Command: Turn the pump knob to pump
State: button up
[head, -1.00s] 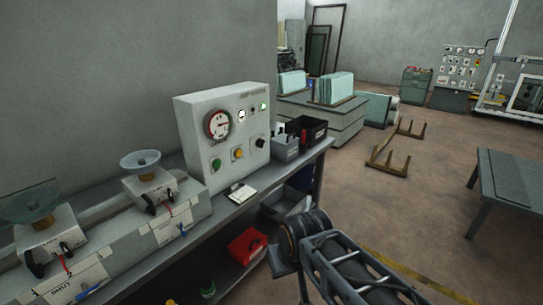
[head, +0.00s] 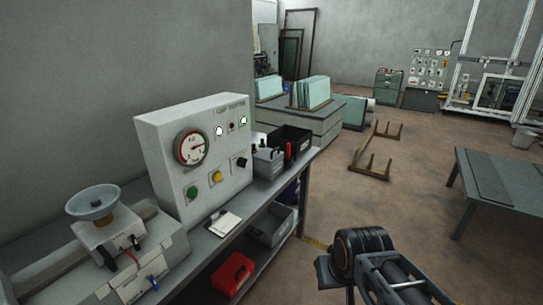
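A light grey control box (head: 165,140) stands on the workbench at the left of the head view. Its front carries a round dial gauge (head: 191,148) with a red needle, a green button (head: 192,191), a yellow button (head: 217,177) and a black knob (head: 242,163) at the right. The knob's markings are too small to read, so I cannot tell whether it is the pump knob or how it is set. My arm shows at the bottom right, to the right of the bench and apart from the box. My gripper is not in view.
A suction-cup fixture (head: 92,203) with red and blue levers is at the lower left. A notepad (head: 223,224) lies before the box. Grey (head: 268,163) and black bins (head: 290,141) stand beyond it. A table (head: 500,185) is at the right.

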aim_at(242, 162)
jog(key=u, duration=0.2)
jog(key=i, duration=1.1)
jog(key=u, duration=0.7)
